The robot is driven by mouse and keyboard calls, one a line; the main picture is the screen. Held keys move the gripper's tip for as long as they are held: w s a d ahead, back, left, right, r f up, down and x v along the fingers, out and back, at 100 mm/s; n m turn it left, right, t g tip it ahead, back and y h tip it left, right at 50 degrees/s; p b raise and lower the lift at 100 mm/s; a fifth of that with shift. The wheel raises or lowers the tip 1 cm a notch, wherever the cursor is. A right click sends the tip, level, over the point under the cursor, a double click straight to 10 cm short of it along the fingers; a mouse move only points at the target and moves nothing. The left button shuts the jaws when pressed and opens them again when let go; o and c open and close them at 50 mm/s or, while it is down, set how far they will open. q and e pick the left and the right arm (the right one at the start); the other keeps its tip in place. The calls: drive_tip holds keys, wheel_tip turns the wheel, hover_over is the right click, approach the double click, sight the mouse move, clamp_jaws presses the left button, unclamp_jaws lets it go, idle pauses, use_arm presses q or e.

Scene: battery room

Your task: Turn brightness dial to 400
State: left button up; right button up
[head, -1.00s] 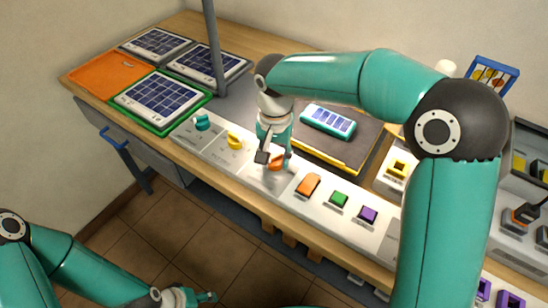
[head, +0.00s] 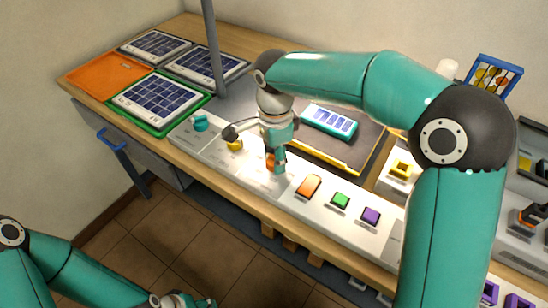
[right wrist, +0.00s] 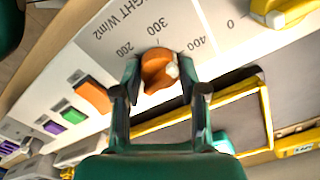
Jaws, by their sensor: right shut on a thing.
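The orange dial (right wrist: 157,68) is on the white control panel, with the printed marks 200, 300 and 400 around it in the right wrist view. A pale spot on the dial faces right, on the 400 side; I cannot tell the exact reading. My right gripper (right wrist: 160,88) is shut on the dial, one finger on each side. In the head view my right gripper (head: 275,166) points down and hides much of the orange dial (head: 270,160). My left gripper (head: 190,303) is low, away from the panel and cut off by the bottom edge.
A yellow dial (head: 235,145) and a teal dial (head: 200,123) stand left of the gripper. Orange (head: 308,186), green (head: 340,200) and purple (head: 371,215) buttons lie to the right. Solar panels (head: 160,100) and a teal display device (head: 329,121) are behind.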

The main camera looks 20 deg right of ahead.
drive_tip(key=shift+s+f+m, duration=0.1)
drive_tip(key=shift+m, duration=1.1)
drive_tip(key=o, duration=1.1)
drive_tip(key=shift+o, duration=0.2)
drive_tip(key=shift+r, duration=0.65)
wheel_tip(320, 180, up, 11)
drive_tip(key=shift+f, duration=0.15)
